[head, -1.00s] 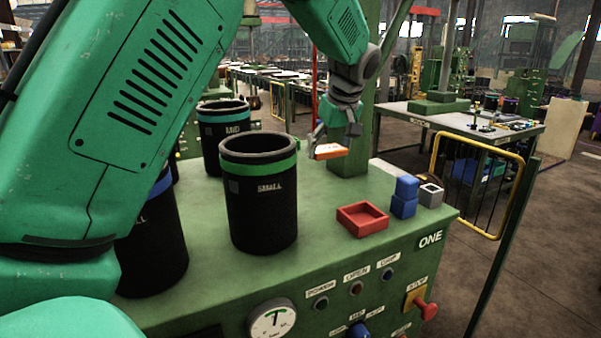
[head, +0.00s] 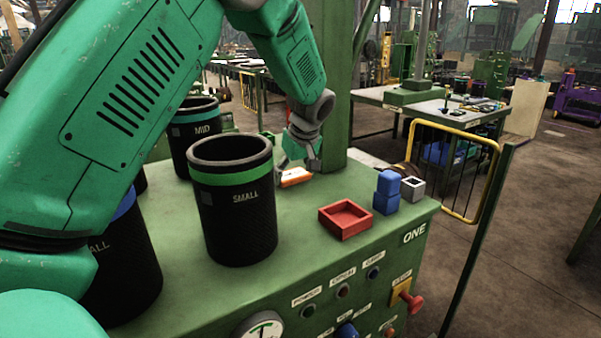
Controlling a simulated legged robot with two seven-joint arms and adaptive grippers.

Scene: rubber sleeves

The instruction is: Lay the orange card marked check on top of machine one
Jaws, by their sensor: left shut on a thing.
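The orange card (head: 296,178) is in the head view, behind the black sleeve marked SMALL and left of the green post. My left gripper (head: 304,168) is shut on the card and holds it low over the back part of machine one's green top (head: 300,222). I cannot tell whether the card touches the top. The card's face looks partly pale, and its mark is too small to read. Machine one carries the label ONE (head: 414,233) on its front. My right gripper is not in view.
Black sleeves marked SMALL (head: 235,220) and MID (head: 190,150) stand left of the card. Green top shows bare between the SMALL sleeve and the red tray.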

